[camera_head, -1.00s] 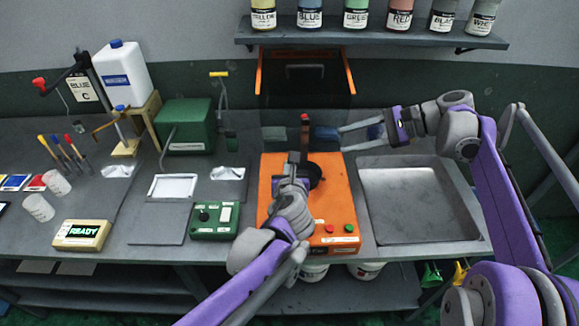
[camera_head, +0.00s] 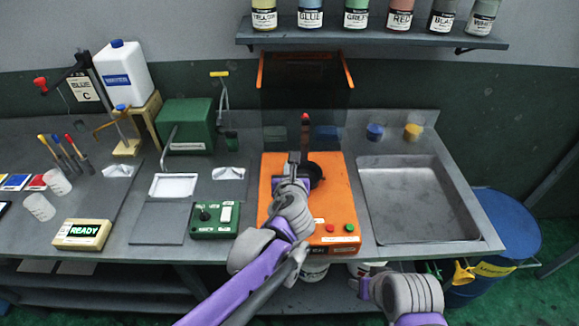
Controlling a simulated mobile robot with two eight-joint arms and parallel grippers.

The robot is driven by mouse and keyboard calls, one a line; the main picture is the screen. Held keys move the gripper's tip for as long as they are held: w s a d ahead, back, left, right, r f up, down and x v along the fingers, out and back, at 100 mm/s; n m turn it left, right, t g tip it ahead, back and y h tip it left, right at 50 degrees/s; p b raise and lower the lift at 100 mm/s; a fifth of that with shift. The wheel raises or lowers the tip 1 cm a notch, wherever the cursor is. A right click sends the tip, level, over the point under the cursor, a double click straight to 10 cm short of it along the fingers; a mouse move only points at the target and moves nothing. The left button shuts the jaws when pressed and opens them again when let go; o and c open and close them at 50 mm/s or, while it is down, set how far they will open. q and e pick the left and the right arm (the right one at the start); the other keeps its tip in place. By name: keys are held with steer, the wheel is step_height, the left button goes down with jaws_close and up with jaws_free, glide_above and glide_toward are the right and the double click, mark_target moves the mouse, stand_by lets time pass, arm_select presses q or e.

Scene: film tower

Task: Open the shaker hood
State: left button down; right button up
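The shaker hood (camera_head: 305,88), a dark see-through cover with orange side edges, stands raised at the back of the orange shaker (camera_head: 342,205). The shaker's top is uncovered, with a round black holder (camera_head: 316,176) on it. My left gripper (camera_head: 294,160) is above the shaker, just left of the black holder and below the raised hood. Its fingers are too small and overlapped to read. My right arm's wrist (camera_head: 405,295) is low in front of the bench, away from the hood. Its fingertips do not show clearly.
A metal sink tray (camera_head: 408,205) is right of the shaker, with blue (camera_head: 374,132) and yellow (camera_head: 412,131) items behind. A green control box (camera_head: 214,219) stands to the left. The paint shelf (camera_head: 370,37) hangs above the hood. A blue barrel (camera_head: 505,235) stands at right.

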arm_select(q)
steer(key=shift+w+r, duration=0.2)
steer(key=shift+r, duration=0.05)
arm_select(e)
steer(key=shift+s+d+f+n, duration=0.3)
steer(key=shift+s+f+n, duration=0.2)
steer(key=shift+s+f, duration=0.15)
steer(key=shift+w, duration=0.1)
arm_select(q)
steer(key=v, duration=1.1)
steer(key=s+a+f+n+g+y, duration=0.1)
steer(key=s+a+f+n+g, duration=0.2)
steer(key=a+n, duration=0.5)
steer(key=s+a+f+n+g+y, duration=0.15)
steer(key=s+a+f+n, duration=0.25)
steer(key=a+f+n, duration=0.4)
steer(key=s+a+f+n+g+h, duration=0.1)
steer(key=s+n, duration=0.4)
steer(key=n, duration=0.5)
steer(key=s+a+f+n+g+h, duration=0.1)
steer(key=s+f+n, duration=0.3)
steer(key=n, duration=0.6)
steer(key=shift+s+a+f+g, duration=0.3)
steer(key=shift+s+g, duration=0.25)
steer(key=shift+g, duration=0.3)
